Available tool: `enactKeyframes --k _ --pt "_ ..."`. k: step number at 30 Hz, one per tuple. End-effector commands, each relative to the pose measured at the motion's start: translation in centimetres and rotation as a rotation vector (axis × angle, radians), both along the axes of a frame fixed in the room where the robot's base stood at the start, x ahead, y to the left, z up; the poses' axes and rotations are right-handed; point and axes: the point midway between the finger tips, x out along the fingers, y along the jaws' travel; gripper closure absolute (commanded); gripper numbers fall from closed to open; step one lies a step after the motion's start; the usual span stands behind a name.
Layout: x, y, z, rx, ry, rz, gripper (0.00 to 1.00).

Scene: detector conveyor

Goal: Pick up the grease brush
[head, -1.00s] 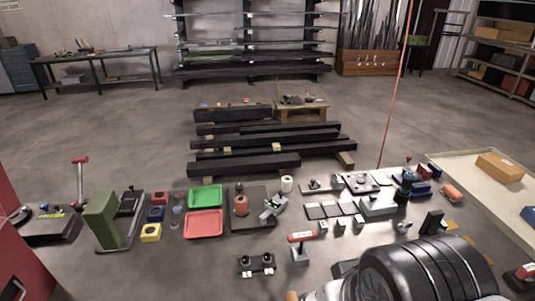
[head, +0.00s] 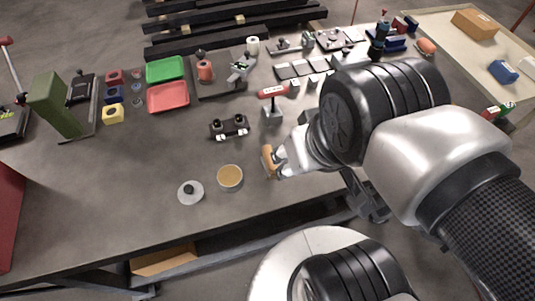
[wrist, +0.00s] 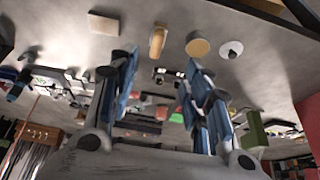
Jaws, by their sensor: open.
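The grease brush (head: 268,161) has a tan wooden-looking handle and lies near the front edge of the bench in the head view, partly hidden by my arm. It also shows in the wrist view (wrist: 157,41), at the top, past my fingertips. My gripper (wrist: 157,66) is open and empty in the wrist view, its two fingers spread apart. The brush lies apart from the fingers, in line with the gap between them in that picture. In the head view my arm crosses the right side, and the fingertips cannot be made out clearly.
A round tan-topped tin (head: 230,178) and a pale round lid with a dark knob (head: 190,192) lie left of the brush. A red-topped stand (head: 272,102) and a small black fixture (head: 229,127) stand behind. The front-left bench is clear.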

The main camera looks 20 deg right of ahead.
Motion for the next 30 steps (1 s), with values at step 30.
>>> enactKeyframes --k 30 --pt "9.6 0.1 -5.1 0.002 0.209 0.001 0.40"
